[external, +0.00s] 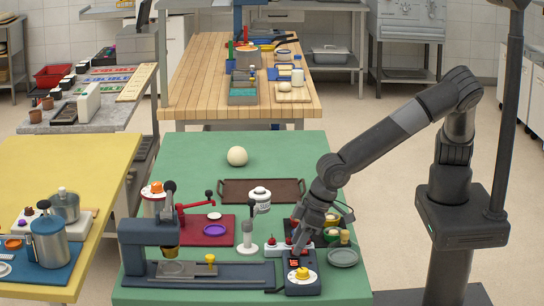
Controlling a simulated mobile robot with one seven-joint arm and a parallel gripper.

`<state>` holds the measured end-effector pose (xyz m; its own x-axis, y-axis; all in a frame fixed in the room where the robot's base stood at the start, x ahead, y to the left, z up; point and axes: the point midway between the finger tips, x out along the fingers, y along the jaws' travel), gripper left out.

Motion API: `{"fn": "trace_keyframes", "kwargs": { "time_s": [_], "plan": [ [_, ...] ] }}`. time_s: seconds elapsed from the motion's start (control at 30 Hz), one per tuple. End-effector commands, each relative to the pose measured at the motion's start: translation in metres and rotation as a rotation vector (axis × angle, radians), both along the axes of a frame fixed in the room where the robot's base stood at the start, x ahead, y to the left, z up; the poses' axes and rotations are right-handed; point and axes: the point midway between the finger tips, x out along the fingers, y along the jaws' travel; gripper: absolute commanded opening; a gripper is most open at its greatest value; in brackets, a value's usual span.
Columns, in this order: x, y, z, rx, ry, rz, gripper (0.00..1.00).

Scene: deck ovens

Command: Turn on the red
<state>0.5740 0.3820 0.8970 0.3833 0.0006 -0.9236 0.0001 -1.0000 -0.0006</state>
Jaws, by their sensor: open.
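My gripper (299,243) points down over the small controls at the front right of the green table. It is open; its fingertips are small and partly merge with the things behind them. A white strip with small red knobs (272,243) lies beside and partly behind the fingers. Just below the fingertips is a dark box (303,289) with a red lit patch (295,262) and a yellow knob on a white disc (301,275). I cannot tell whether the fingers touch any of these.
The green table (190,150) also holds a dark press-like machine (150,245), a white stamp-like tool (249,235), a brown tray (262,188) and a pale ball (237,156). A grey dish (343,257) lies right of my gripper. The table's far part is mostly clear.

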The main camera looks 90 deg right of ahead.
Motion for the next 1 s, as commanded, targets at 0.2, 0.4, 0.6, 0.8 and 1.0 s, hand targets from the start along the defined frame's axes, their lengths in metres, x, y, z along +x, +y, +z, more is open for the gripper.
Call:
{"fn": "trace_keyframes", "kwargs": {
  "time_s": [0.2,0.4,0.6,0.8,1.0],
  "plan": [
    [0.0021,-0.0003,-0.0054,-0.001,0.000,0.001,0.44],
    [0.0021,-0.0003,-0.0050,0.000,0.000,0.001,0.40],
    [0.0020,-0.0003,-0.0049,0.000,0.000,0.000,0.23],
    [0.0020,-0.0002,-0.0048,0.000,0.000,0.000,0.07],
    [0.0024,-0.0002,-0.0048,0.000,0.006,0.000,0.00]
  ]
}}
